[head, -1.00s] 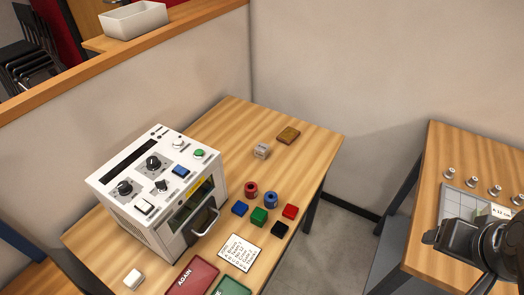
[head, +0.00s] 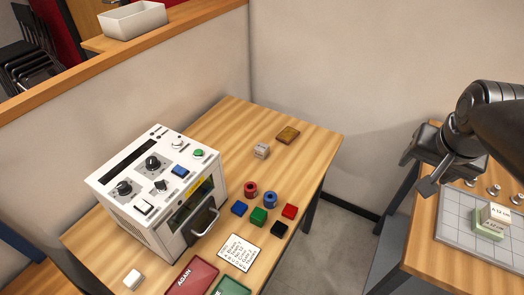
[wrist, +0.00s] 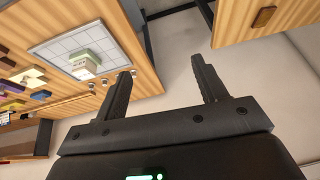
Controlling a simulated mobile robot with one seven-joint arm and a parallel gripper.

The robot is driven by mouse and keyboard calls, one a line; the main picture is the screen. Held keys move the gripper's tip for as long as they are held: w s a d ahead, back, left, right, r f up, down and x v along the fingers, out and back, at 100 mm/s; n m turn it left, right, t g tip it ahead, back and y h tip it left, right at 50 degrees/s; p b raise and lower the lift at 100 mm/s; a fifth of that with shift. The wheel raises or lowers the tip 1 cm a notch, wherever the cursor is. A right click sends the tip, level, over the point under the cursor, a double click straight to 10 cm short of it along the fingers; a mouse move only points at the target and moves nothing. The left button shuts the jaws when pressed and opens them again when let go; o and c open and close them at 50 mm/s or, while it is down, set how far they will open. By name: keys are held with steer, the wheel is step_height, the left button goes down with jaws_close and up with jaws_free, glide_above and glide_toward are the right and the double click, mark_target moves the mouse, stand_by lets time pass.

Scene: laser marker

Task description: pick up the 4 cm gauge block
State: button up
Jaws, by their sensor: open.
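No block can be read as the 4 cm gauge block. A small grey block (head: 261,151) sits on the left wooden table, its marking unreadable. On the right table a pale block (head: 496,214) with a printed label lies on a green labelled block (head: 488,231); the stack also shows in the wrist view (wrist: 86,64). The labels are too small to read surely. My gripper (head: 418,171) is open and empty, raised near the right table's left edge. In the wrist view its fingers (wrist: 161,67) are apart over the floor gap.
A white machine (head: 155,190) stands on the left table. Several coloured blocks, two rings, a brown block (head: 288,135) and a note card (head: 240,252) lie beside it. A gridded mat (head: 455,233) and metal knobs are on the right table. Floor separates the tables.

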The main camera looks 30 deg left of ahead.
steer(key=w+a+f, duration=0.3)
steer(key=w+a, duration=0.6)
steer(key=a, duration=0.3)
glide_toward(261, 147)
steer(key=shift+n, duration=0.3)
steer(key=x, duration=1)
steer(key=shift+w+f, duration=0.2)
steer(key=shift+f, duration=0.1)
steer(key=c, duration=1.2)
